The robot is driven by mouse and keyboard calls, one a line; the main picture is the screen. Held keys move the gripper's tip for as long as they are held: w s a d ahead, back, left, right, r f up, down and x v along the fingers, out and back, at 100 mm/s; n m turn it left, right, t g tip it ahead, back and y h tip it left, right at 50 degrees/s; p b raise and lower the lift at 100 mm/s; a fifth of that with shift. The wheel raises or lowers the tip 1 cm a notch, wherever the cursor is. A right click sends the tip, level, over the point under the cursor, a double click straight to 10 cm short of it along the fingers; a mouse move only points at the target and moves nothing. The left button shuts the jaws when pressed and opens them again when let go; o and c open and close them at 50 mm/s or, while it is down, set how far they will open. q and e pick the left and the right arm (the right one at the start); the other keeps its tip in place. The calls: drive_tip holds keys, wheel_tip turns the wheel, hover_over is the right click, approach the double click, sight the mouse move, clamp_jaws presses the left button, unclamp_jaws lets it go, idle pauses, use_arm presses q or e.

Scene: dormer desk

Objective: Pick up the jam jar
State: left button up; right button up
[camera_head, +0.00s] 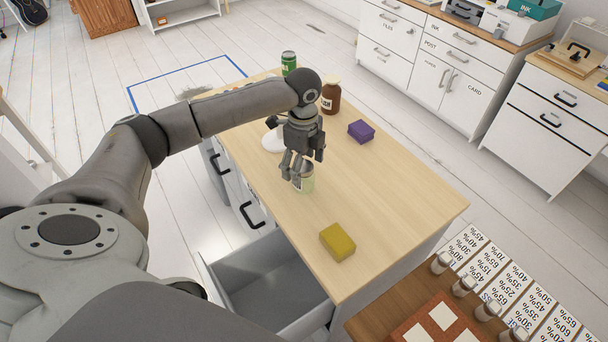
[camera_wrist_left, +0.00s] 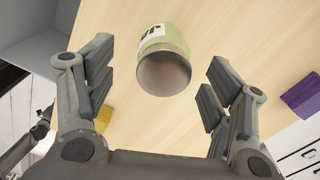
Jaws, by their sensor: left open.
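A pale greenish jar (camera_head: 306,180), which I take to be the jam jar, stands on the wooden desk top under my left gripper. In the left wrist view the jar (camera_wrist_left: 164,62) shows a grey-brown round end and a white label with black letters, only partly readable. My left gripper (camera_head: 296,176) points down over the jar and hides part of it in the head view. In the left wrist view the gripper (camera_wrist_left: 155,85) is open, its fingers spread on either side of the jar, with gaps on both sides. My right gripper is not in view.
The desk's right part is clear.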

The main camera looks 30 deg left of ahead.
use_arm(q)
drive_tip(key=shift+f, duration=0.45)
wheel_tip(320, 180, down, 5)
drive_tip(key=shift+w+r+p, duration=0.15)
drive_tip(key=shift+r+p, duration=0.05)
drive_tip(key=shift+p, duration=0.4)
drive_tip(key=c, duration=1.2)
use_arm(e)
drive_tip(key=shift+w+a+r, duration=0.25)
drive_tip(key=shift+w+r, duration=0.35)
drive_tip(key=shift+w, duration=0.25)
